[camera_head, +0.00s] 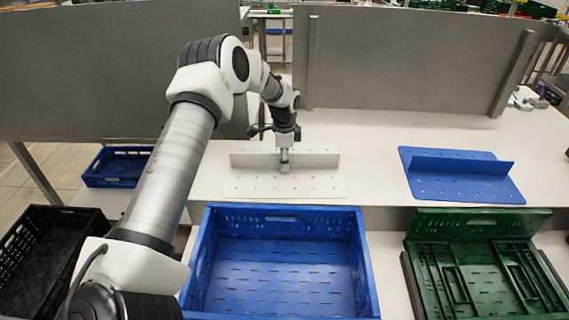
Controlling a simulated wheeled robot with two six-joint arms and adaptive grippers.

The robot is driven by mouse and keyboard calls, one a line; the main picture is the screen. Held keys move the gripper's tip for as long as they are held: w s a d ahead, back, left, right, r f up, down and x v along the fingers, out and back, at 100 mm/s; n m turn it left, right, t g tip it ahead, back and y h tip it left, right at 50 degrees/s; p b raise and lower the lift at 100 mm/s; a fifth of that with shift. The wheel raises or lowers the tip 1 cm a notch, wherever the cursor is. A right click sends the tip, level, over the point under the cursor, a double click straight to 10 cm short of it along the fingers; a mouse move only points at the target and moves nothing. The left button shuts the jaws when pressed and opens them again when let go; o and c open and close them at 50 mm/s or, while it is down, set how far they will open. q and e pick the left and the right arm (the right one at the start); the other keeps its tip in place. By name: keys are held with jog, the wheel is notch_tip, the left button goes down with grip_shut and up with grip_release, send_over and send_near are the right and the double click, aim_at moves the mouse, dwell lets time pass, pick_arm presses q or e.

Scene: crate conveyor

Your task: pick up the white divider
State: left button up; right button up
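The white divider (318,160) lies on the white table behind the blue crate. It has a flat base with small holes and an upright fin. My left gripper (285,161) points down at the middle of the fin. One finger shows in front of the fin and reaches low towards the base. The far finger is hidden, so I cannot tell whether it is closed on the fin. The divider appears to rest flat on the table. My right gripper is out of view.
A blue divider (462,167) lies to the right on the table (375,150). An empty blue crate (207,255) stands in front, with a green crate (480,222) to its right. A black crate (30,222) and a small blue crate (118,182) are at left. Grey panels (410,60) stand behind.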

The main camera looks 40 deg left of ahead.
pick_arm(q)
grip_shut()
jog(key=shift+r, duration=0.1)
